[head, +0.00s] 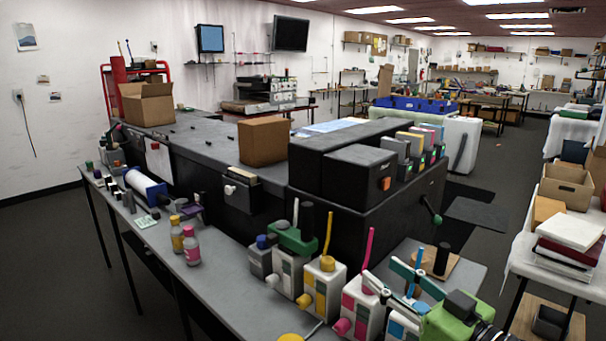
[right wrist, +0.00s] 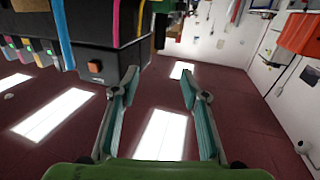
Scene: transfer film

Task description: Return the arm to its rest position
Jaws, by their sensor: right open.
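My right gripper (head: 381,275) shows at the lower right of the head view, with teal fingers and a green body, over the row of colored ink units. In the right wrist view its two teal fingers (right wrist: 160,85) are spread apart with nothing between them. That view is upside down, with the dark red ceiling and bright light panels beyond the fingers. My left gripper is not seen in the head view.
White ink units (head: 326,290) with colored tubes stand close by the gripper. A black machine (head: 330,215) stands behind them. Pink and yellow bottles (head: 191,246) stand on the grey bench (head: 215,285). A side table with boxes (head: 566,187) is at right.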

